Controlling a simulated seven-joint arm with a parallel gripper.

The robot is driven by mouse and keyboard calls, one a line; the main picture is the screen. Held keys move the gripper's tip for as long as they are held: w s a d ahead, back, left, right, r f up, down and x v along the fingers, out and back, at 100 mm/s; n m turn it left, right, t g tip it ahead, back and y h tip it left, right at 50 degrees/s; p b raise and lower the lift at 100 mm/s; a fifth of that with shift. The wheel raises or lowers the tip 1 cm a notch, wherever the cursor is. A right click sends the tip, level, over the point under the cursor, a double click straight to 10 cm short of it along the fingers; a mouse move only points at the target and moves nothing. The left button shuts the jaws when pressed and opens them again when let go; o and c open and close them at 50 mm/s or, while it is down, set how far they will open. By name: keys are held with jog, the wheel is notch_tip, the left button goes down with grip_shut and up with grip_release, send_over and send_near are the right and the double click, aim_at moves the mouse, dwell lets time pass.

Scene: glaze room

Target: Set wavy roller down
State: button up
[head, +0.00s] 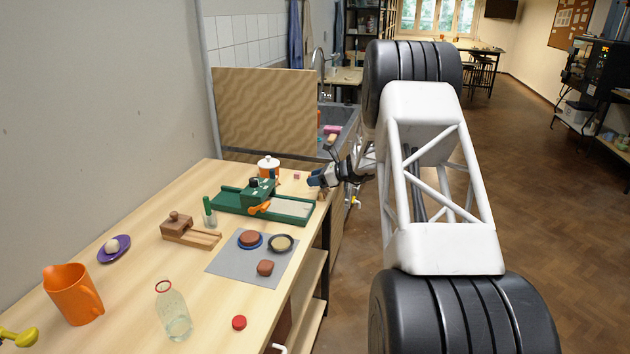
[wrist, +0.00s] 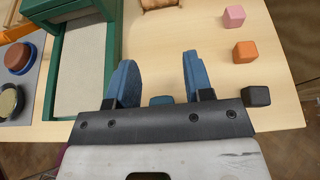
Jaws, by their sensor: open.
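I cannot make out the wavy roller for certain in either view. A tan piece (wrist: 160,3) is cut off at the top of the wrist view, ahead of my fingers, too little of it showing to name. A yellow knobbed object (head: 16,337) is cut off at the lower left of the head view. My gripper (head: 316,178) is at the bench's far right edge, beside the green press. In the wrist view its two blue fingers (wrist: 158,62) stand apart over bare bench, with nothing between them.
The green press (head: 285,208) is close to my gripper. Beyond it are a white-lidded jar (head: 268,163) and pink (wrist: 234,16), orange (wrist: 245,51) and black (wrist: 256,96) cubes. A grey mat (head: 228,266), wooden tool (head: 178,229), orange jug (head: 72,296) and bottle (head: 172,314) stand nearer.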

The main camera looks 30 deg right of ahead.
jog(key=shift+r, duration=0.4)
jog(key=v, duration=1.2)
jog(key=shift+d+f, duration=0.1)
jog(key=shift+f, duration=0.05)
jog(key=c, duration=0.4)
jog(key=shift+s+d+f, duration=0.15)
jog(key=shift+f, duration=0.1)
jog(key=shift+c, duration=1)
jog(key=s+d+f+t+y, duration=0.1)
jog(key=s+d+f, duration=0.1)
jog(key=s+d+f+t+y, duration=0.1)
jog(key=d+f, duration=0.1)
jog(key=s+d+f+y, duration=0.1)
jog(key=s+d+f, duration=0.1)
jog(key=f, duration=0.1)
jog(key=shift+s+t, duration=0.3)
jog(key=shift+t, duration=0.1)
grip_shut()
jog(key=shift+s+d+f+y, duration=0.2)
jog(key=shift+s+d+y, duration=0.05)
jog(key=shift+y, duration=0.05)
